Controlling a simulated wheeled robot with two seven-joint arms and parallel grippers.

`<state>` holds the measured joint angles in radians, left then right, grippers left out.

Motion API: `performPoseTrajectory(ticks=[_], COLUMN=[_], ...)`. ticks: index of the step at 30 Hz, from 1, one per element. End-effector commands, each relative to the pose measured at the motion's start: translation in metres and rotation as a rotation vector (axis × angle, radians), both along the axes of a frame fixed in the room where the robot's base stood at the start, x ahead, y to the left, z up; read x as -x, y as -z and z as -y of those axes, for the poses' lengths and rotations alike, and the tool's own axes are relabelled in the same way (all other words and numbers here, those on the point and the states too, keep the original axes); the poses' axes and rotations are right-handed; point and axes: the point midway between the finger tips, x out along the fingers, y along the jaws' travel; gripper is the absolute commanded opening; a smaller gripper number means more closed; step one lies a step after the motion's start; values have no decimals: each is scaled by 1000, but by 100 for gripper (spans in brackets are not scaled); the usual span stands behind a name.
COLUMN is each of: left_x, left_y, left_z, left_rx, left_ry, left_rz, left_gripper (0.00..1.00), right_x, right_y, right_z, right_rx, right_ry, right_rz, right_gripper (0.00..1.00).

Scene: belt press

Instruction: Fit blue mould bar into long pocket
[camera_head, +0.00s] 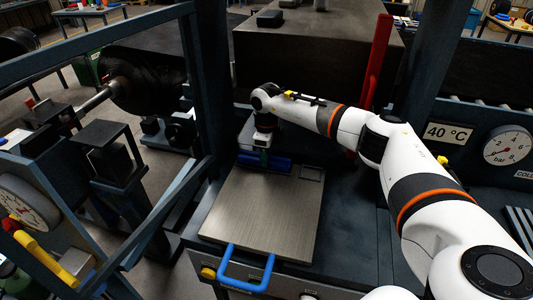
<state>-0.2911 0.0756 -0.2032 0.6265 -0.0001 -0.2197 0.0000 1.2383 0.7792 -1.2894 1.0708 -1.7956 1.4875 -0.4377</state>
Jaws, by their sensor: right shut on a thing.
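The blue mould bar (272,164) is at the back edge of the metal plate (262,212), under my right gripper (264,151). My right gripper points down and is shut on the bar; its fingertips are small and partly hidden. The bar lies roughly along the plate's back edge, and I cannot tell whether it is in the long pocket or above it. A small square recess (311,173) shows at the plate's back right corner. My left gripper is not in view.
A blue handle (246,270) sticks out at the plate's front. A red upright bar (377,62) stands behind my right arm. Blue-grey frame posts (207,80) rise at the left. A 40 °C sign (448,133) and a pressure gauge (507,146) are at the right.

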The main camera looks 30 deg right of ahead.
Motion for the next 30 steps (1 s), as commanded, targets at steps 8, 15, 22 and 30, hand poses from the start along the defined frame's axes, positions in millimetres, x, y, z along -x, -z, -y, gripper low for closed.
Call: performPoseTrajectory(ticks=[8,15,22,30], left_x=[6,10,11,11], left_y=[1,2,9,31], left_z=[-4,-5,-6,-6], left_rx=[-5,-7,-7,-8], left_ry=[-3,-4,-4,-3], left_rz=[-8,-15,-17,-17], left_gripper=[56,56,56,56], right_x=[3,2,1,1], right_y=[5,4,-9,-65], right_z=[1,1,1,1], right_rx=[5,4,5,3], right_ry=[-2,-2,-3,-2], right_rz=[-10,-10,-5,-2], right_gripper=[52,56,56,56])
